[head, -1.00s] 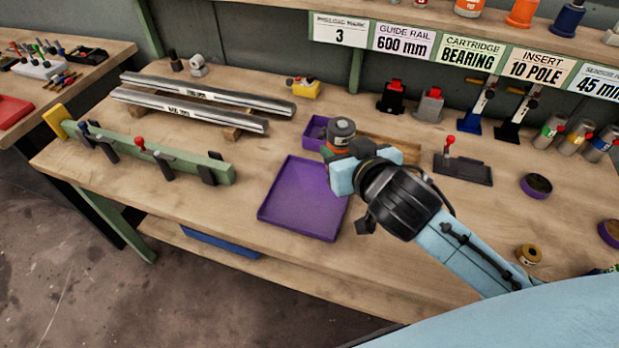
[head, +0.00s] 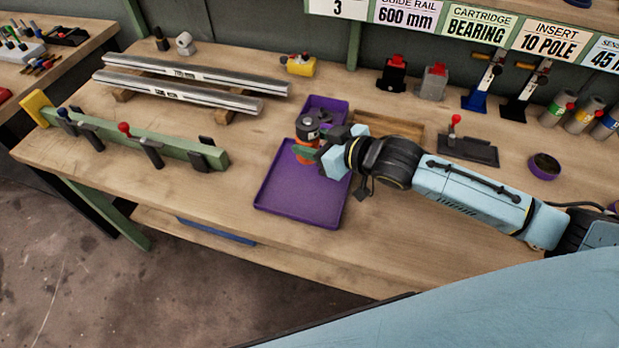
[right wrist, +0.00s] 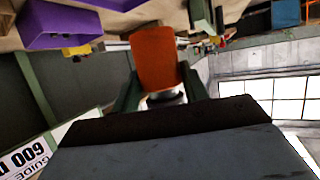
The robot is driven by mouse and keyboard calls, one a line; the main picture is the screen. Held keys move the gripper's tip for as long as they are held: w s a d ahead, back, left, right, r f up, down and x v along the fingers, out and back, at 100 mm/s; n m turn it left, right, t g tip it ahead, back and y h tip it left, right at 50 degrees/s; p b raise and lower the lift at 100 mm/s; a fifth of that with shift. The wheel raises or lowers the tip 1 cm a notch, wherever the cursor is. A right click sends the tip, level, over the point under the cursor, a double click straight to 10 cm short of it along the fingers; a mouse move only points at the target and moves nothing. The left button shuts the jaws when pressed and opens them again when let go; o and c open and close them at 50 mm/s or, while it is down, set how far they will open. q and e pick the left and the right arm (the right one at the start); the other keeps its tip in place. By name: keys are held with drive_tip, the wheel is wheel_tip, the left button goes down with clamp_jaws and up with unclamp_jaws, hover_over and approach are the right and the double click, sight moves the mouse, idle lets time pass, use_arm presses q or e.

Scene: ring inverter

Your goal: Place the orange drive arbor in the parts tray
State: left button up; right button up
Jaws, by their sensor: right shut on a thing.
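The orange drive arbor (head: 304,153), with a grey and dark cylindrical top, is upright in the head view. It appears over the back part of the shallow purple tray (head: 290,205); the gap below it is hard to judge. My right gripper (head: 320,150) reaches in from the right and is shut on the arbor. In the right wrist view the arbor's orange end (right wrist: 155,58) sticks out beyond the dark green fingers of my right gripper (right wrist: 163,92), with a grey part between them. The tray's visible floor is empty. My left gripper is out of view.
A smaller purple bin (head: 328,110) stands just behind the tray, beside a wooden tray (head: 388,127). Steel rails (head: 190,85) and a green fixture (head: 130,140) with clamps lie to the left. Bare bench (head: 400,220) lies right of the tray.

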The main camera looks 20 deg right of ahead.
wheel_tip(320, 180, down, 5)
drive_tip(key=shift+r+b, duration=0.15)
drive_tip(key=shift+b, duration=0.25)
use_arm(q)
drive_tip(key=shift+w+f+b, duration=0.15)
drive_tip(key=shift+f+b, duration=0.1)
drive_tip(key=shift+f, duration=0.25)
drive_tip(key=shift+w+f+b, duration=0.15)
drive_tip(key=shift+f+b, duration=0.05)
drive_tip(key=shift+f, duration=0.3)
use_arm(e)
drive_tip(key=shift+f, duration=2.15)
drive_tip(key=shift+f, duration=0.2)
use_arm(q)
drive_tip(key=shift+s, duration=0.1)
use_arm(e)
drive_tip(key=o, duration=1.3)
drive_tip(key=shift+c, duration=0.2)
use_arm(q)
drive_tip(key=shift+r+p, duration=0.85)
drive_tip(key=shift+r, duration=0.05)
use_arm(e)
drive_tip(key=v, duration=1.2)
drive_tip(key=shift+r, duration=0.1)
